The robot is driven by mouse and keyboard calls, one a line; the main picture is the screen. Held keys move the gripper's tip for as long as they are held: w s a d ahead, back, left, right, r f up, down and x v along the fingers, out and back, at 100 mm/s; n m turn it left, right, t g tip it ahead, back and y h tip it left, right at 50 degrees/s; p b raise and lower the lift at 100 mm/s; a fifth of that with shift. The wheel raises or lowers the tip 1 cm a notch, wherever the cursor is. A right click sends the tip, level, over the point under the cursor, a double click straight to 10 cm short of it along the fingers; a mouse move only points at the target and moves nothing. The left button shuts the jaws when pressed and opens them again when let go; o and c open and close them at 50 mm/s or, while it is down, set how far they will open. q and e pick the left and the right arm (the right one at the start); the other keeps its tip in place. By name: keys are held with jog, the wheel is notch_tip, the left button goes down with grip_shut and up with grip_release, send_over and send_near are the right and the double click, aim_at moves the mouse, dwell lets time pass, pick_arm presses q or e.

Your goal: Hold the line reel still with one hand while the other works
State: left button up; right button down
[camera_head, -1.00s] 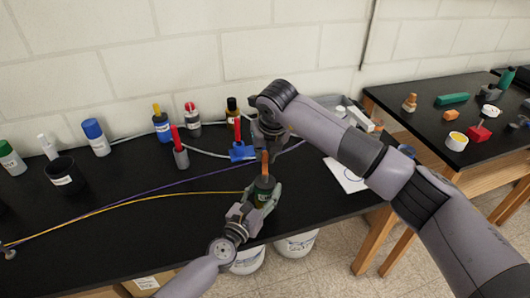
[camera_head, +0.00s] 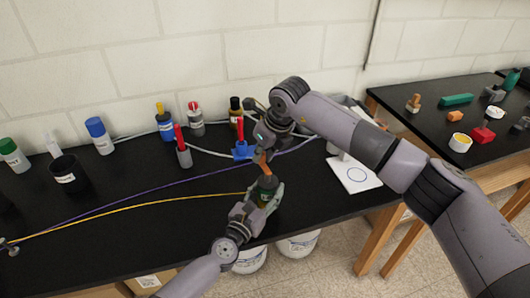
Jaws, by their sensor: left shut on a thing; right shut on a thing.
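The line reel (camera_head: 266,183) is a small dark green body standing near the front edge of the black table. A yellow line (camera_head: 130,203) runs from it to the far left. My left gripper (camera_head: 266,194) is shut around the reel from the front. An orange piece (camera_head: 263,164) sticks up from the top of the reel and leans left. My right gripper (camera_head: 265,148) is directly above, shut on the upper end of this orange piece. Its fingertips are partly hidden by its own wrist.
A blue stand with a red-handled tool (camera_head: 241,150) is close behind my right gripper. Several bottles and a black cup (camera_head: 69,174) stand at the back left. A white sheet (camera_head: 353,174) lies right. A purple line (camera_head: 130,193) crosses the table.

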jog(key=shift+s+a+n+g+y, duration=0.15)
jog(key=shift+a+n+g+y, duration=0.05)
jog(key=shift+n, duration=0.45)
jog(key=shift+s+a+n+g+y, duration=0.1)
jog(key=shift+a+n+g+y, duration=0.1)
jog(key=shift+n, duration=0.45)
jog(key=c, duration=1.5)
grip_release()
jog(key=v, duration=1.2)
jog(key=shift+w, duration=0.1)
